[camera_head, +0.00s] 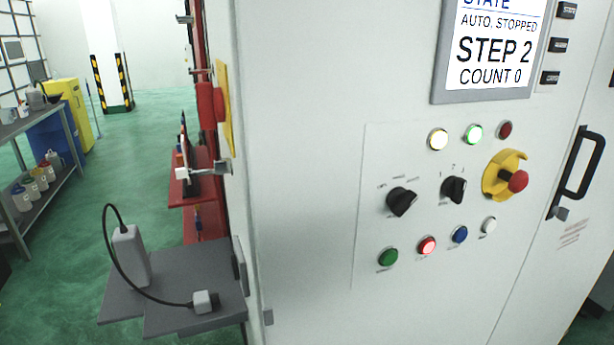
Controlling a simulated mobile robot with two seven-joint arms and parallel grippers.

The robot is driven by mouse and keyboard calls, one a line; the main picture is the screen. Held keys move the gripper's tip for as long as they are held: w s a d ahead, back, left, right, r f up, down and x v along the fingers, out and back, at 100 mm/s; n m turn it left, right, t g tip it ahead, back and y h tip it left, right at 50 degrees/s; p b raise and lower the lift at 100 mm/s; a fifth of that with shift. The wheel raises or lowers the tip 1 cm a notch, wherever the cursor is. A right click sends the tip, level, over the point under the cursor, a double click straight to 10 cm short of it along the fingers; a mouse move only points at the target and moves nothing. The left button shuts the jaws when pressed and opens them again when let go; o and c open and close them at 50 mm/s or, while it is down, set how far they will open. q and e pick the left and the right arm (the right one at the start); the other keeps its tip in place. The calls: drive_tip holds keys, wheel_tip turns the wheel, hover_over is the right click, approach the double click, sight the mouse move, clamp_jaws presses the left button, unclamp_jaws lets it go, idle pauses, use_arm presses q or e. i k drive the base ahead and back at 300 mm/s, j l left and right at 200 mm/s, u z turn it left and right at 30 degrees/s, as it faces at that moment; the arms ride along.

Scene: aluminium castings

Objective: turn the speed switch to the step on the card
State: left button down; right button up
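Two black rotary switches sit on the white control panel. The left switch (401,201) is the larger one. The right switch (454,190) has small marks above it that look like step numbers, too small to read surely. I cannot tell which of the two is the speed switch, nor the exact step either points to. The display (492,48) above reads "AUTO. STOPPED", "STEP 2" and "COUNT 0". I see no separate card that I can make out. Neither of my grippers is in view.
A red emergency button (518,181) with a yellow collar is right of the switches. Lamps and buttons, such as a green button (388,257), surround them. A black door handle (580,170) sticks out at right. A grey shelf (178,316) with a cabled device (131,256) juts out at left.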

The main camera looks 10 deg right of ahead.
sight(454, 187)
drive_tip(key=k+l+z, duration=0.25)
drive_tip(key=l, duration=0.15)
drive_tip(key=k+l+z, duration=0.1)
drive_tip(key=l+z, duration=0.15)
drive_tip(key=l, duration=0.15)
drive_tip(key=k+l+z, duration=0.25)
drive_tip(key=l, duration=0.2)
drive_tip(key=l+z, duration=0.25)
drive_tip(key=l, duration=0.2)
